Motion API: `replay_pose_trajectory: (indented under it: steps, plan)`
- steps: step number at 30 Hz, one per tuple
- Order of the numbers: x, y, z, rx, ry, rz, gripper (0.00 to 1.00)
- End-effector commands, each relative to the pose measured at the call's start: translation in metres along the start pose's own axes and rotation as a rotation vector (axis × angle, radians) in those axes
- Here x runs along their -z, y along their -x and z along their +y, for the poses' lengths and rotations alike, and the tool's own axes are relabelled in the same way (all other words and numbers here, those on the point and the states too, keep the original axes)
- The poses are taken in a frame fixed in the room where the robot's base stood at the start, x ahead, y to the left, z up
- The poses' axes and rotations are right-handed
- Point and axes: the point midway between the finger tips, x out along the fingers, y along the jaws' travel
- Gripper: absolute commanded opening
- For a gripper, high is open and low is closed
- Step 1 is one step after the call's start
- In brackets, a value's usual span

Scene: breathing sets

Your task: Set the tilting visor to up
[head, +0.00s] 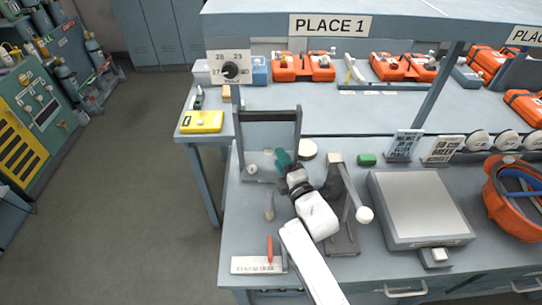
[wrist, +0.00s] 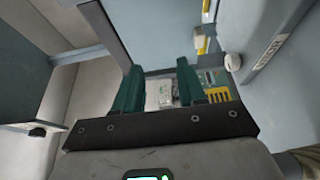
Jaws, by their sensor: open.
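A grey upright frame with a dark crossbar (head: 270,115) stands at the bench's left end in the head view; it appears to be the tilting visor, but its tilt is hard to judge. My gripper (head: 283,159) is low in front of this frame, near its right post. In the wrist view, my gripper's two green fingers (wrist: 161,84) are apart with nothing clearly held between them. My arm and gripper hide part of the frame's base. I cannot tell whether a finger touches the frame.
Right of my gripper stands a lever with a white ball (head: 365,215), close to my arm. A flat grey-topped box (head: 418,208) and an orange helmet (head: 510,190) lie farther right. A red-handled slider (head: 270,250) is at the front. Open floor (head: 140,170) lies left.

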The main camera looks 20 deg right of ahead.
Motion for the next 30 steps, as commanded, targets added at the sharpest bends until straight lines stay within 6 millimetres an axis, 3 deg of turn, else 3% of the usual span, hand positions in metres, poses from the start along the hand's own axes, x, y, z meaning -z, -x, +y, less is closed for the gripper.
replay_pose_trajectory:
  steps: [3, 10, 11, 15, 21, 30]
  plan:
    - [0.001, 0.0, -0.028, 0.002, -0.001, 0.0, 0.4]
    - [0.0, 0.0, -0.073, 0.002, 0.0, -0.001, 0.4]
    - [0.0, -0.01, -0.065, -0.004, -0.001, -0.001, 0.4]
    - [-0.001, -0.036, -0.065, -0.003, -0.002, -0.002, 0.4]
    - [0.0, -0.063, -0.065, -0.001, 0.0, -0.001, 0.4]
    - [0.0, -0.075, -0.062, 0.001, -0.001, -0.001, 0.4]
